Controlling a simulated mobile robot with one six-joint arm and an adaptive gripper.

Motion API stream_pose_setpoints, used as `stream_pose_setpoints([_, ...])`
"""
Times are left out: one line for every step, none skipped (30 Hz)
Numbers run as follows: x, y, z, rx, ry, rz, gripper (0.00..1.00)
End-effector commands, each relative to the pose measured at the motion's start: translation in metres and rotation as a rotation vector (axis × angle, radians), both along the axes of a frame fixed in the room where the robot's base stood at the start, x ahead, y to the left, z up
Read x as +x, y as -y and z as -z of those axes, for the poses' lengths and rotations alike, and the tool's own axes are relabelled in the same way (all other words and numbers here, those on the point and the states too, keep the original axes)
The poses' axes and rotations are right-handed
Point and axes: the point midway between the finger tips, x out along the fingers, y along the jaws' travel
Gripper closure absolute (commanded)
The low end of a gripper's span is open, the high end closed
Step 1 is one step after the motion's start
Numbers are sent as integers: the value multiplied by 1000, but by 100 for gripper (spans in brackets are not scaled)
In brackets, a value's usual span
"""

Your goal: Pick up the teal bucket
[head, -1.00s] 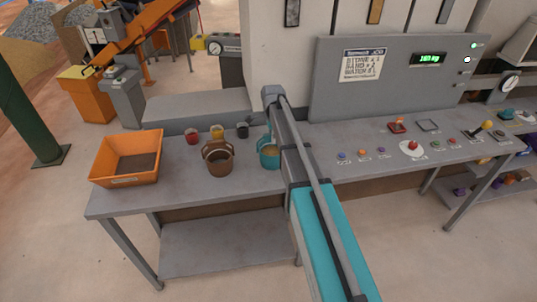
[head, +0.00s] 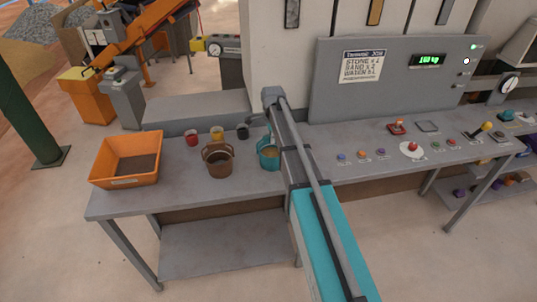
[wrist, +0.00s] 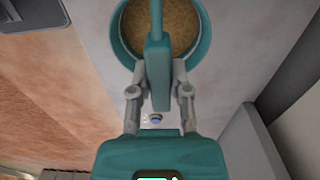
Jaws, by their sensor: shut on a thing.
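The teal bucket (head: 268,157) is on the grey bench near its back, just left of my arm, which hides part of it. In the wrist view the bucket (wrist: 203,42) is seen from above, with brown grainy material inside. Its teal handle (wrist: 158,75) runs between the fingers of my gripper (wrist: 160,92), which is shut on it. In the head view my arm hides the fingers. I cannot tell whether the bucket's base touches the bench.
A brown bucket (head: 218,164) stands close to the left. An orange tray (head: 107,164) sits at the bench's left end. Red (head: 192,138), yellow (head: 217,133) and dark cups (head: 243,131) stand behind. Buttons and a lever (head: 486,127) are on the right.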

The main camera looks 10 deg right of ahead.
Motion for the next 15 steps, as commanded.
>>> stream_pose_setpoints([0, 0, 0, 0, 0, 0, 100])
stream_pose_setpoints([0, 0, 0, 0, 0, 0, 100])
stream_pose_setpoints([0, 0, 0, 0, 0, 0, 100])
stream_pose_setpoints([0, 0, 0, 0, 0, 0, 100])
stream_pose_setpoints([0, 0, 0, 0, 0, 0, 100])
stream_pose_setpoints([0, 0, 0, 0, 0, 0, 100])
stream_pose_setpoints([0, 0, 0, 0, 0, 0, 100])
stream_pose_setpoints([0, 0, -1, 0, 0, 0, 100])
stream_pose_setpoints([0, 0, -1, 0, 0, 0, 100])
stream_pose_setpoints([0, 0, -2, 0, 0, 0, 100])
stream_pose_setpoints([0, 0, -2, 0, 0, 0, 100])
stream_pose_setpoints([0, 0, -3, 0, 0, 0, 100])
stream_pose_setpoints([0, 0, -4, 0, 0, 0, 100])
stream_pose_setpoints([0, 0, -6, 0, 0, 0, 100])
stream_pose_setpoints([0, 0, -7, 0, 0, 0, 100])
